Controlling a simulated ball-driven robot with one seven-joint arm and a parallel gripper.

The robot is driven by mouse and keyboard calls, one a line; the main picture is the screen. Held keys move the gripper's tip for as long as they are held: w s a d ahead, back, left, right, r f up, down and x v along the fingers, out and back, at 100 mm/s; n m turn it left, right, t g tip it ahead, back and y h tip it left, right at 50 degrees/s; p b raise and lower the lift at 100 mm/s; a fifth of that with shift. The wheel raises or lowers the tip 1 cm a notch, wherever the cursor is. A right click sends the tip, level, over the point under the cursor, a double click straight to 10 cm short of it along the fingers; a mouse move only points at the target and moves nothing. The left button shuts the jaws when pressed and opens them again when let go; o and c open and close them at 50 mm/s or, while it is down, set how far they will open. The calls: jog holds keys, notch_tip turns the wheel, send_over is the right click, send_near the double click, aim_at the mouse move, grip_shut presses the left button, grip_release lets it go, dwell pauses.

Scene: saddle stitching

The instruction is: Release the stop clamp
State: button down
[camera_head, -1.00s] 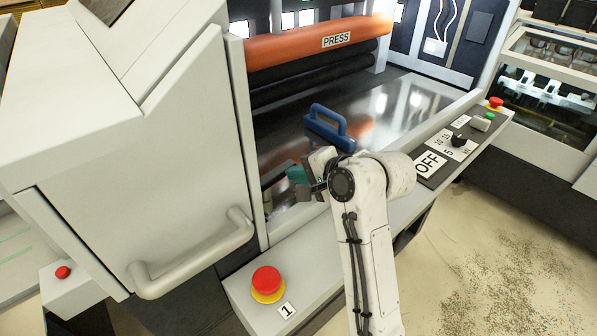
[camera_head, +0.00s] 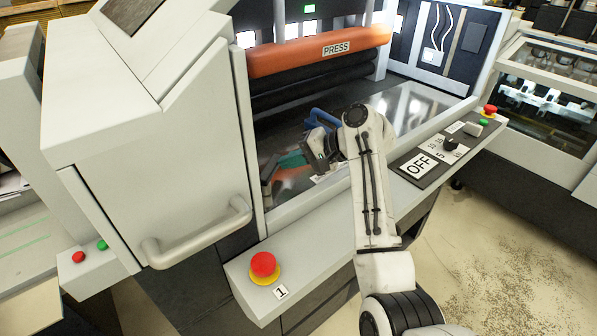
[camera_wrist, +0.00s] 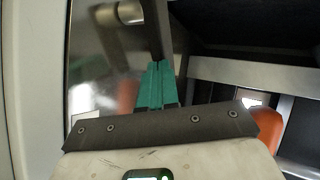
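My gripper (camera_head: 291,160) has teal fingers and is at the left end of the press bed, close to a dark lever-like part (camera_head: 269,168) beside the white cabinet. I take this part to be the stop clamp, but no label shows on it. In the wrist view the teal fingers (camera_wrist: 157,86) lie side by side with only a thin line between them. A dark bar (camera_wrist: 152,25) runs upward beyond their tips. I cannot tell whether the fingertips touch it. A blue handle (camera_head: 319,118) stands on the bed behind my gripper, partly hidden by my arm.
The orange PRESS roller cover (camera_head: 300,55) hangs above the bed. The white cabinet door (camera_head: 160,150) with its handle is close on the left. A red stop button (camera_head: 264,266) is on the front ledge, and the OFF switch panel (camera_head: 425,165) is to the right.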

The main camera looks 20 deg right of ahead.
aim_at(275, 158)
jog(key=shift+w+a+n+g, duration=0.15)
jog(key=shift+w+n+g, duration=0.15)
jog(key=shift+w+n, duration=0.1)
jog(key=shift+w+a+f, duration=0.1)
jog(key=shift+w+a, duration=0.3)
jog(key=shift+w, duration=0.15)
jog(key=shift+w+a+n+g+y+b, duration=0.15)
jog(key=shift+w+n+g+y+b, duration=0.25)
jog(key=shift+w+n+g+y, duration=0.15)
jog(key=shift+a, duration=0.2)
jog(key=shift+w+a, duration=0.6)
jog(key=shift+a, duration=0.2)
jog(key=shift+w+a, duration=0.35)
jog(key=shift+a, duration=0.4)
